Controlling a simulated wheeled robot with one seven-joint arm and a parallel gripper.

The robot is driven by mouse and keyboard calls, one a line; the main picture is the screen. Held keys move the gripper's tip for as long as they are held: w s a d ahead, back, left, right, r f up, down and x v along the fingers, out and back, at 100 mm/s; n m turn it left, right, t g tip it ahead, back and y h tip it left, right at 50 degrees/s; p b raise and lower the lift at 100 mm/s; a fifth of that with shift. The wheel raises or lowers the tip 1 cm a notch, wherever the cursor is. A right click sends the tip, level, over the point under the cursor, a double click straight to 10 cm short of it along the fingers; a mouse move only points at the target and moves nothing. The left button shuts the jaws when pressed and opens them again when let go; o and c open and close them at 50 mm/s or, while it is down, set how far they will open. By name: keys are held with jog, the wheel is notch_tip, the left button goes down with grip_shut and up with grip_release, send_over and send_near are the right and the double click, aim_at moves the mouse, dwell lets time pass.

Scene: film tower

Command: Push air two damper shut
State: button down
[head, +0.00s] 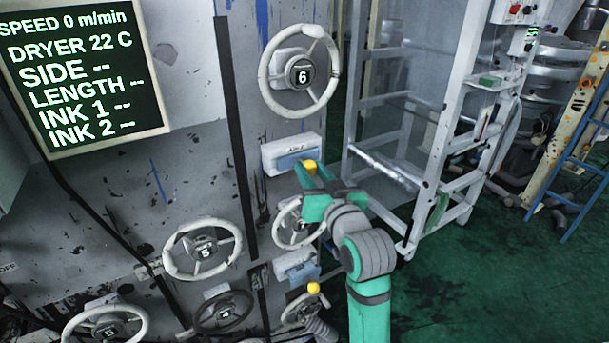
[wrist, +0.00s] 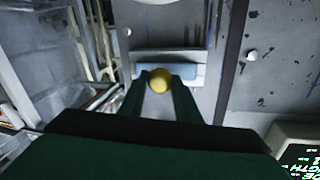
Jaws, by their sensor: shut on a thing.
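A damper unit (head: 290,155) with a white housing and a blue plate is mounted on the grey machine panel, under wheel 6. Its label is too small to read surely. Its yellow ball knob (head: 310,167) is at my gripper (head: 317,180). In the wrist view, my gripper (wrist: 159,88) has its two fingers shut on the yellow knob (wrist: 159,77), in front of the pale blue plate (wrist: 188,70). A second, similar damper (head: 296,266) is lower on the panel, with its yellow knob (head: 313,288) below it, clear of my gripper. Its label is not readable.
Handwheel 6 (head: 333,72) is above the upper damper. Another handwheel (head: 283,236) is just below, partly hidden by my arm. Wheel 5 (head: 171,257) is lower left. A white frame (head: 440,150) stands to the right, with open green floor (head: 480,275) before it.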

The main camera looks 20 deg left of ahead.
jog(key=c, duration=1.3)
grip_release()
jog(key=shift+c, duration=0.2)
jog(key=v, duration=1)
jog(key=shift+s+d, duration=0.25)
jog(key=shift+s, duration=0.05)
